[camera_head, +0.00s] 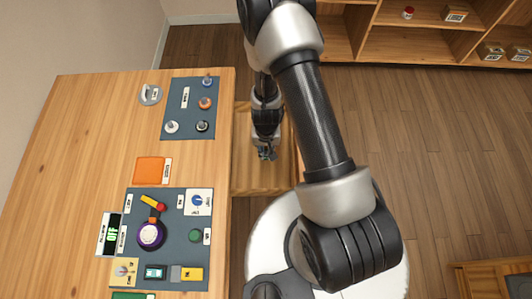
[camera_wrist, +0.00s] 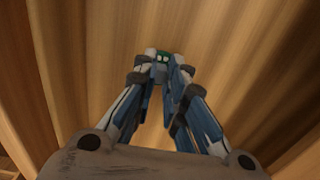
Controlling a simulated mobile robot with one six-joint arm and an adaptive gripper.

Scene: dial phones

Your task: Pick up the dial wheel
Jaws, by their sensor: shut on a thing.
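My gripper (camera_head: 266,154) is low inside an open wooden drawer at the right edge of the table. In the wrist view, its fingertips (camera_wrist: 162,72) are closed in on a small dark green piece with two pale spots, which I take as the dial wheel (camera_wrist: 162,58). Only a little of this piece shows between and beyond the fingertips, so its full shape is hidden. In the head view the piece is too small and too covered by the gripper to make out.
The drawer (camera_head: 262,187) has wooden walls close around the gripper. Left of it, the table (camera_head: 75,160) carries a dark panel with several knobs (camera_head: 186,95), an orange block (camera_head: 149,170) and a control board (camera_head: 172,254). Shelves (camera_head: 400,45) stand at the back.

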